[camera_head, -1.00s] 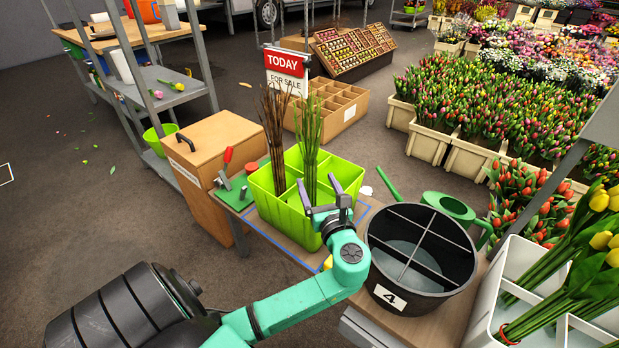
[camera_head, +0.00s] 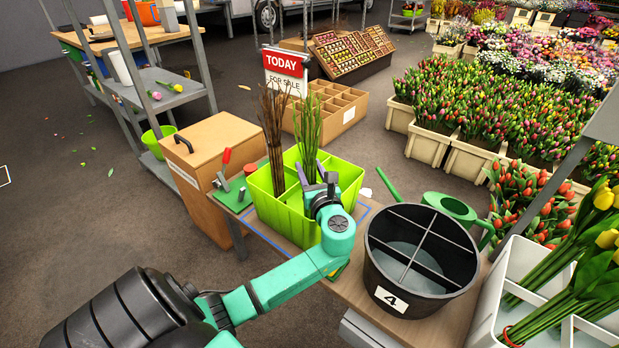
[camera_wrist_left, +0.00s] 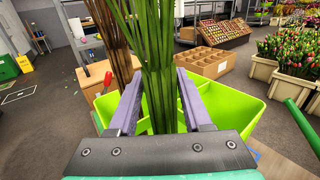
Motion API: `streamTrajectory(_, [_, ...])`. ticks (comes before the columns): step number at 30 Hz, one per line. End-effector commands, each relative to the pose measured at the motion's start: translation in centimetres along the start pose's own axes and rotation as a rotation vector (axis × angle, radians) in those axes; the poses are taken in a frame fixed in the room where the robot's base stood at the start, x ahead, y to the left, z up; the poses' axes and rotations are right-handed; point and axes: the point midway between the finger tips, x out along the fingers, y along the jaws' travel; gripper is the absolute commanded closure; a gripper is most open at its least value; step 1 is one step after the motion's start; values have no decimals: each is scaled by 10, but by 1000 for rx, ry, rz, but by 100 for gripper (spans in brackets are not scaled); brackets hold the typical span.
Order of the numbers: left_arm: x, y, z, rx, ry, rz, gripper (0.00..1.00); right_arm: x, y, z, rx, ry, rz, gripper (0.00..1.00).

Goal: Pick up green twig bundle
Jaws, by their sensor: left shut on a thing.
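The green twig bundle (camera_head: 308,126) stands upright in the lime-green divided box (camera_head: 282,215). It also fills the middle of the left wrist view (camera_wrist_left: 155,60). My left gripper (camera_head: 316,175) is at the box's near right side, with its fingers on either side of the green stems and shut on them. The wrist view shows the two purple-grey fingers (camera_wrist_left: 157,105) flanking the bundle. The brown twig bundle (camera_head: 273,128) stands upright in the box, left of the green one. The lower ends of the stems are partly hidden by the box and gripper. My right gripper is out of view.
A black divided bucket (camera_head: 385,268) marked 4 stands right of the box on the wooden table, with a green watering can (camera_head: 450,207) behind it. A wooden cabinet (camera_head: 213,150) and red-handled tool (camera_head: 224,160) are on the left. White tulip containers (camera_head: 512,285) stand at the right.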

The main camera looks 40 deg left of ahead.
Motion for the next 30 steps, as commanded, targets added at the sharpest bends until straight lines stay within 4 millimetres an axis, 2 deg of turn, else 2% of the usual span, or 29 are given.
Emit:
streamTrajectory(7, [0,0,6,0,-1,1,100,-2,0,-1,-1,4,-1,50])
streamTrajectory(11, [0,0,25,-3,-2,1,100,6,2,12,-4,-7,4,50])
streamTrajectory(14, [0,0,58,-7,-3,1,100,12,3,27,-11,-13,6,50])
streamTrajectory(18, [0,0,115,-9,-4,0,100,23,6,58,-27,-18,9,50])
streamTrajectory(21, [0,1,151,-8,-3,-1,100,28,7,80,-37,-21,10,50])
streamTrajectory(25, [0,1,183,-5,-3,-1,100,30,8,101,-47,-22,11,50])
streamTrajectory(30, [0,1,200,-2,-1,0,100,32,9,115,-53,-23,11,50])
